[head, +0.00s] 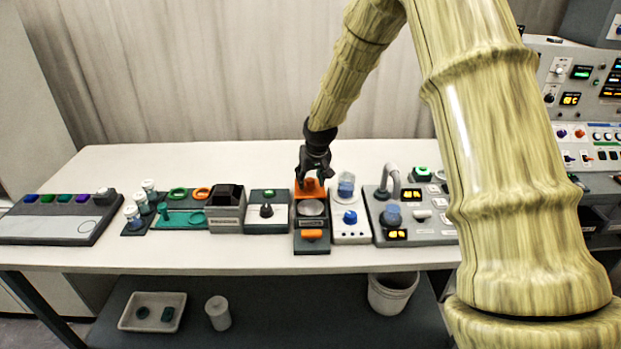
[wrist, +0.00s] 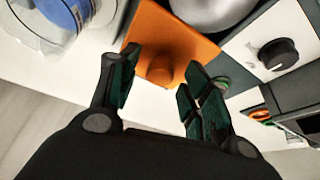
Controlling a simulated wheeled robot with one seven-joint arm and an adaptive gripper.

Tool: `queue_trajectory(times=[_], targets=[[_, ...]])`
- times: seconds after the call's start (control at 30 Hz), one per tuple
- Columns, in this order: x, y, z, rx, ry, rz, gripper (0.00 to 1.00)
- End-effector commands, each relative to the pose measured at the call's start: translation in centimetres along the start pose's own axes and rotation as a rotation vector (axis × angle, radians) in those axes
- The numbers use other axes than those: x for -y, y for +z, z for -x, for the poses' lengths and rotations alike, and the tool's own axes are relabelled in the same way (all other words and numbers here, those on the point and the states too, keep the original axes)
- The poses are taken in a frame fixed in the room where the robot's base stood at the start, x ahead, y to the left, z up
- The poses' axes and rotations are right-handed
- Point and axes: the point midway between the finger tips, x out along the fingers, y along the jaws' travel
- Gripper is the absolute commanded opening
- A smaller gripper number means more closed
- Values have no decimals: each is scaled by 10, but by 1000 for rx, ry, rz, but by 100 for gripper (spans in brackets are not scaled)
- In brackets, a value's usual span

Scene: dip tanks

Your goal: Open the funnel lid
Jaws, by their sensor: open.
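The orange funnel lid (head: 311,191) is a flat plate with a round knob (wrist: 160,70). It lies at the back of a dark station on the table, behind the round silver funnel (head: 312,208). The funnel's top shows uncovered, and its edge also shows in the wrist view (wrist: 203,10) beyond the orange plate (wrist: 182,43). My gripper (head: 312,172) is just above the lid, pointing down. In the wrist view its open fingers (wrist: 160,66) stand on either side of the knob, with gaps visible; contact cannot be told.
An orange handle (head: 312,235) sits at the station's front. A white panel with blue parts (head: 351,229) stands close on the right, a black-knob panel (head: 267,226) close on the left. The table (head: 225,155) behind the row is clear.

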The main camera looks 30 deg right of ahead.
Motion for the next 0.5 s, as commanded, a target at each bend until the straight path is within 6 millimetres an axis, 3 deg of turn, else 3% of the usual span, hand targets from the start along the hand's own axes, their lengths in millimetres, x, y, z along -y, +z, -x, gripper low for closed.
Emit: queue_trajectory(times=[0.23, 0.5], targets=[[0, 0, 12, 0, 0, 0, 47], [0, -1, 51, -2, 0, -1, 47]])
